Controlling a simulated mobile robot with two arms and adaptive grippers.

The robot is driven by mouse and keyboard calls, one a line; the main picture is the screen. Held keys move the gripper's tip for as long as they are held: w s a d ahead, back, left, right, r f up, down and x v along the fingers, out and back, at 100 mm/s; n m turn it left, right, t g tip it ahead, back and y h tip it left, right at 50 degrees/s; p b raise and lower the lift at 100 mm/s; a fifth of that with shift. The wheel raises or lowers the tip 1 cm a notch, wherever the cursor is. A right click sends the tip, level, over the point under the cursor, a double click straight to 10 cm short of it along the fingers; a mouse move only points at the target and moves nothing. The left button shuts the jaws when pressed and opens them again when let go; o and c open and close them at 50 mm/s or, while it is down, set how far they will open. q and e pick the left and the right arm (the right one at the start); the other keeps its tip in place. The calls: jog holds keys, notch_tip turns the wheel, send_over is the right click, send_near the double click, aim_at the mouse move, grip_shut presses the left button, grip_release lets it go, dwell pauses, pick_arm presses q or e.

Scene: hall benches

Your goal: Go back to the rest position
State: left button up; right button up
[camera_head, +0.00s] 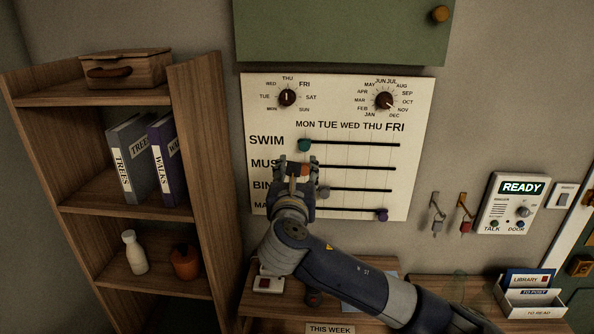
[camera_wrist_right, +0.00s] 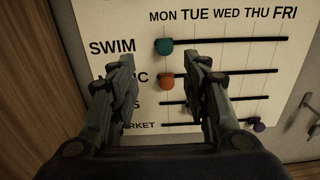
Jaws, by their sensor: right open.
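My right gripper (camera_head: 294,172) is raised in front of the white wall board (camera_head: 420,100), its arm coming in from the lower right. In the right wrist view, its two fingers (camera_wrist_right: 160,75) are spread apart. The orange slider knob (camera_wrist_right: 166,82) shows between the fingers, at the left end of the music row. I cannot tell if a finger touches it. The teal knob (camera_head: 304,145) is just above, at the left of the swim row. A grey knob (camera_head: 323,192) is on the third row, and a purple knob (camera_head: 382,215) is far right on the lowest row. My left gripper is not in view.
A wooden shelf (camera_head: 208,150) with books, a bottle and an orange pot stands left. Below the board is a wooden bench (camera_head: 425,288) with a letter holder (camera_head: 528,296). Keys (camera_head: 437,215) and a READY panel (camera_head: 510,203) are on the wall at right. A green cabinet (camera_head: 340,30) hangs above.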

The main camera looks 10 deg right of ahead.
jog(key=s+d+f+m+g+y, duration=0.1)
jog(key=s+f+m+g, duration=0.2)
jog(key=s+f+m, duration=0.35)
jog(key=s+f+m+g+y, duration=0.1)
jog(key=s+f+m+g, duration=0.2)
jog(key=f, duration=0.7)
jog(key=s+d+f+m+g+y, duration=0.1)
jog(key=s+f+m+g+y, duration=0.1)
jog(key=s+f+m, duration=0.45)
jog(key=s+d+f+m+g, duration=0.2)
jog(key=s+f+m, duration=0.3)
jog(key=s, duration=0.3)
jog(key=s+d+f+m+g+y, duration=0.15)
jog(key=s+f+m, duration=0.3)
jog(key=s, duration=0.45)
jog(key=s+d+f+m+g, duration=0.2)
jog(key=s+f+m, duration=0.25)
jog(key=s, duration=0.35)
notch_tip(320, 180, down, 29)
jog(key=s+g+b, duration=0.2)
jog(key=b, duration=0.2)
jog(key=s+d+f+b, duration=0.1)
jog(key=s+f+b, duration=0.1)
jog(key=s+f, duration=0.6)
jog(key=s+d+f+b, duration=0.2)
jog(key=s+f, duration=0.7)
jog(key=f, duration=0.4)
jog(key=shift+g, duration=0.45)
